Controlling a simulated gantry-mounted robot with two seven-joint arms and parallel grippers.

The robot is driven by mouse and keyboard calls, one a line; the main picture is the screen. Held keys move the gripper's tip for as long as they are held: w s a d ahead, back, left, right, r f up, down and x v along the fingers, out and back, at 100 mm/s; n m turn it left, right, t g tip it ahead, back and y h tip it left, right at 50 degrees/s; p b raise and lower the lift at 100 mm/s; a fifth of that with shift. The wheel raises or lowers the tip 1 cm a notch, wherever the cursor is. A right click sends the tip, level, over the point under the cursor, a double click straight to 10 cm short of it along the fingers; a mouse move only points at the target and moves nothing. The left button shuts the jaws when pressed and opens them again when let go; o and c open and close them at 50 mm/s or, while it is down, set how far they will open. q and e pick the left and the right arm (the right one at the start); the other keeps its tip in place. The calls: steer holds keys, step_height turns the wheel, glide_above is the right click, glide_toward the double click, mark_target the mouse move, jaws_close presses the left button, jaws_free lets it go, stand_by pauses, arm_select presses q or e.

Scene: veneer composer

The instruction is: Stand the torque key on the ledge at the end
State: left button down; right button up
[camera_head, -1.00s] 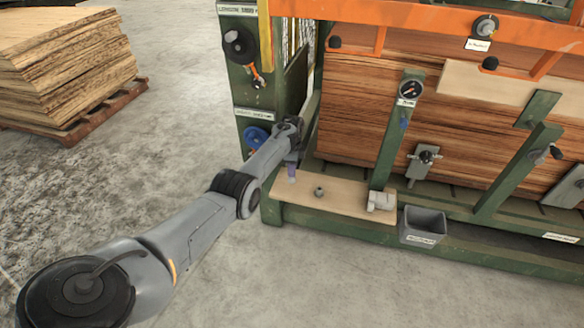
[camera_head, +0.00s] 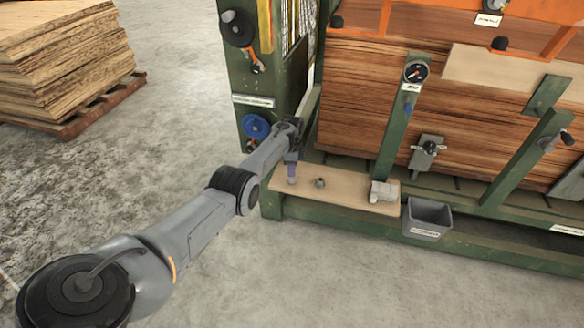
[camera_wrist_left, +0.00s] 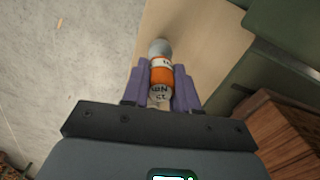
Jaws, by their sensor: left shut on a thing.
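The torque key (camera_wrist_left: 161,75) is a short cylinder with a grey rounded end, an orange band and a pale label with "Nm" on it. My left gripper (camera_wrist_left: 161,88) has its purple fingers shut on it, one on each side. In the head view this gripper (camera_head: 292,170) points down over the left end of the pale wooden ledge (camera_head: 345,198). The key's light end (camera_head: 291,181) shows just below the fingers, at the ledge; I cannot tell whether it touches. My right gripper is not in view.
A small grey round part (camera_head: 319,183) stands on the ledge just right of the gripper. A light grey block (camera_head: 383,191) is at the ledge's right end, and a grey bin (camera_head: 427,217) hangs beyond it. A green post with a blue knob (camera_head: 256,127) rises behind my arm.

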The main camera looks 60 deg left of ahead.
arm_select(q)
steer(key=shift+f+b, duration=0.7)
steer(key=shift+f, duration=0.05)
steer(key=c, duration=0.8)
jaws_free()
step_height(320, 180, up, 10)
steer(key=p, duration=0.7)
steer(key=shift+f, duration=0.25)
steer(key=shift+r+p, duration=0.55)
steer(key=shift+r, duration=0.15)
steer(key=shift+s, duration=0.1)
